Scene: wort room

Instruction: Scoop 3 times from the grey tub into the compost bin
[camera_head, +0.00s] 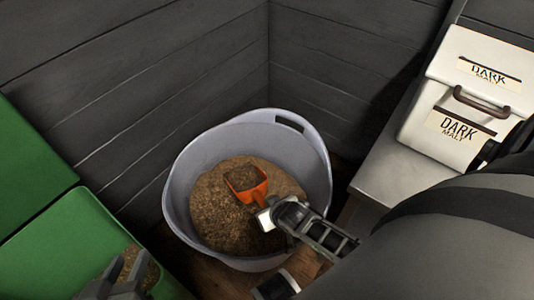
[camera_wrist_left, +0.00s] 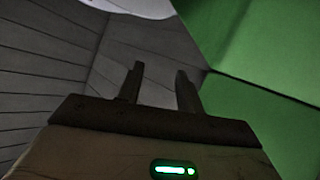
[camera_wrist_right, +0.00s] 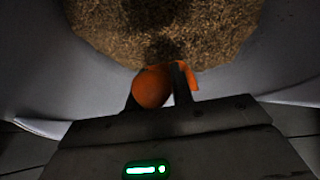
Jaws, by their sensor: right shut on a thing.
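The grey tub (camera_head: 186,168) stands on the floor in the corner, with brown grain (camera_head: 215,205) heaped inside. An orange scoop (camera_head: 257,193) is in the tub, its bowl holding grain at the heap's surface; I cannot tell how deep it sits. My right gripper (camera_head: 268,217) is shut on the scoop's handle, which also shows in the right wrist view (camera_wrist_right: 152,88).
A white box labelled DARK MALT (camera_head: 420,120) with a brown handle stands on a grey surface (camera_head: 385,185) at the right. Dark plank walls (camera_head: 190,60) close in behind the tub. A raised green panel (camera_head: 30,165) stands behind the bin.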

